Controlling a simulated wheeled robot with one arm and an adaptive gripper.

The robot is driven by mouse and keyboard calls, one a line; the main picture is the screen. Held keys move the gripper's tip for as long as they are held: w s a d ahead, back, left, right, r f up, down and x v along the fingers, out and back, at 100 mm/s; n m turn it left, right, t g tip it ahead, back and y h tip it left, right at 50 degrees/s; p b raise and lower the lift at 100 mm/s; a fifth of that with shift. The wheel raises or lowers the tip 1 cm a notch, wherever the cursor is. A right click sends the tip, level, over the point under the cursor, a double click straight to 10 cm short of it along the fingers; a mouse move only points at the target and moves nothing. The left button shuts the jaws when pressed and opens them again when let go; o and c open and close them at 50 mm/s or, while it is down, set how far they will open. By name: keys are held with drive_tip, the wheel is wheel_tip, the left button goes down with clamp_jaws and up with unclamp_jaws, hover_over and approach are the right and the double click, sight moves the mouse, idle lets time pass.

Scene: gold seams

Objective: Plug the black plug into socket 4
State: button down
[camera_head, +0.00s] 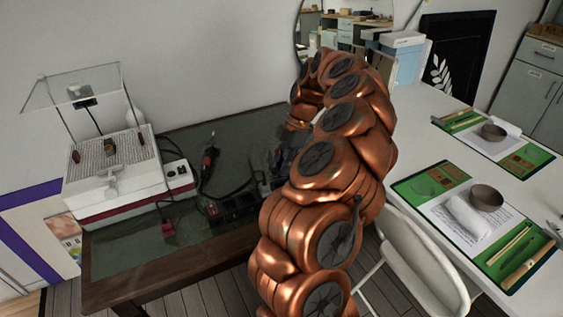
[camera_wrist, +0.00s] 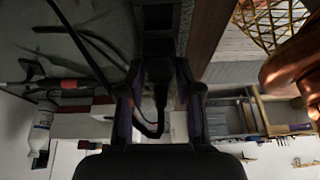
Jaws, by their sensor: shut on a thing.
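My gripper (camera_wrist: 158,92) is shut on the black plug (camera_wrist: 158,72), which sits between the two fingers with its cord curling below it in the wrist view. The dark power strip (camera_wrist: 158,18) is right beyond the plug's front end. I cannot tell whether the plug touches the strip or enters a socket. In the head view the power strip (camera_head: 236,207) lies on the dark green table top, and my gripper (camera_head: 279,160) is mostly hidden behind my copper arm. Socket numbers are not readable, so socket 4 cannot be made out.
A white machine (camera_head: 115,165) with a clear cover stands on the table's left. A red plug (camera_head: 167,222) lies at the table's front. A red-and-black tool (camera_head: 208,160) and loose black cables lie behind the strip. A white table (camera_head: 415,125) with green mats is at right.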

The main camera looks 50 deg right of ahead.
drive_tip(key=shift+f, duration=2.5)
drive_tip(key=shift+b, duration=1.5)
idle(0.4)
drive_tip(key=shift+f+b, duration=0.45)
drive_tip(key=shift+f, duration=0.15)
idle(0.4)
drive_tip(key=c, duration=0.7)
unclamp_jaws()
drive_tip(key=v, duration=1.2)
